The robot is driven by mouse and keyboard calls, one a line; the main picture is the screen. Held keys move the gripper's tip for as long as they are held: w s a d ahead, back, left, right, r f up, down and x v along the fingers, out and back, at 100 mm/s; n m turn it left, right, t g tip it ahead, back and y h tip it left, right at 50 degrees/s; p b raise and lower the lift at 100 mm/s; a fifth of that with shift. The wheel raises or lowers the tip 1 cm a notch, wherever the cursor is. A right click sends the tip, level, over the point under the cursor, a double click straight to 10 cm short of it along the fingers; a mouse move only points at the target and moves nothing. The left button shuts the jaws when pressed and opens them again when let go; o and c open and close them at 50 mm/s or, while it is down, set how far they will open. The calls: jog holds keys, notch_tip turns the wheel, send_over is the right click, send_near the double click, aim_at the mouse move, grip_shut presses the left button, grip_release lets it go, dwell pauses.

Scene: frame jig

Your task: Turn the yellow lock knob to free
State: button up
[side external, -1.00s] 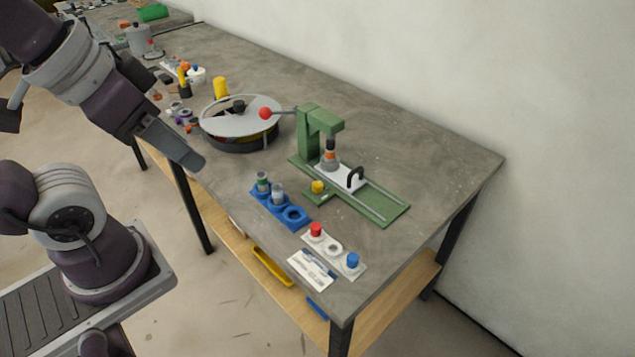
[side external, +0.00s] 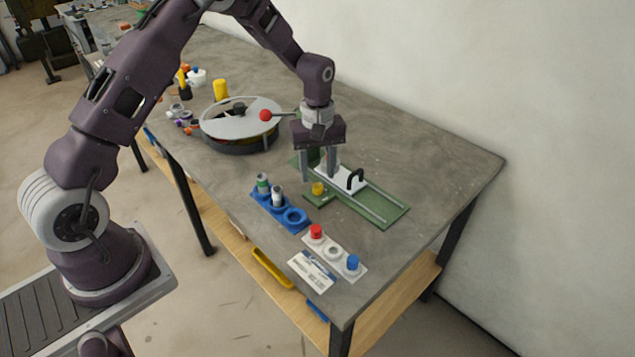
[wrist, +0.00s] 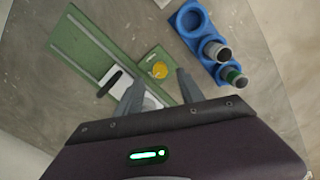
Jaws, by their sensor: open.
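The yellow lock knob (side external: 318,188) sits on a small green tab at the near side of the green frame jig (side external: 384,213). In the wrist view the knob (wrist: 160,70) shows a darker line across its round top. My gripper (side external: 318,178) points down over the jig, just behind and above the knob in the side view. In the wrist view its two fingers (wrist: 158,88) are apart with nothing held between them, and the knob lies just beyond their tips. A white slide plate with a black handle (side external: 355,179) rests on the jig's rails. My gripper hides most of the jig's upright post.
A white panel (side external: 333,252) with red and blue buttons lies in front. A round lidded pan (side external: 240,132) with a red-ball lever is behind left. The table's right side is clear.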

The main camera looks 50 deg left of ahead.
aim_at(318, 186)
notch_tip(318, 186, down, 4)
jog(key=shift+f, duration=0.15)
grip_shut()
jog(key=shift+m, duration=0.3)
jog(key=m, duration=0.3)
jog(key=shift+m, duration=0.4)
jog(key=m, duration=0.4)
jog(key=shift+m, duration=0.3)
jog(key=m, duration=0.4)
jog(key=shift+d, duration=0.1)
jog(key=shift+m, duration=2.4)
